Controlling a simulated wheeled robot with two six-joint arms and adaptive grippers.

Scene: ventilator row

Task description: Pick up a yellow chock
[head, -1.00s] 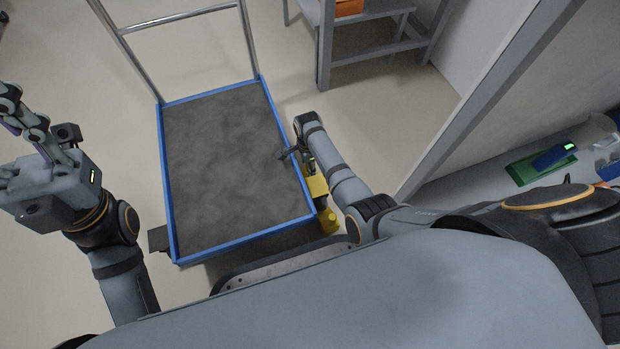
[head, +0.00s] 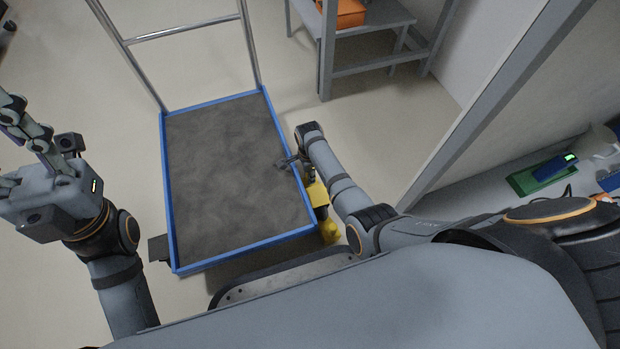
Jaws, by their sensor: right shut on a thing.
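A yellow chock (head: 318,193) is at the right side of the blue-edged platform trolley (head: 240,239), in the head view. My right gripper (head: 309,174) is at it, shut on the chock, with its fingers mostly hidden by my own wrist and arm. Another yellow piece (head: 328,231) shows just nearer, by the trolley's front right corner; I cannot tell whether the two are joined. My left gripper (head: 12,145) is at the left edge, its fingers spread apart, open and empty, away from the trolley.
The trolley has a bare dark grey deck and a metal push handle (head: 185,28) at its far end. A grey table (head: 375,20) with an orange box (head: 345,12) stands at the back. A grey post and wall are at right.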

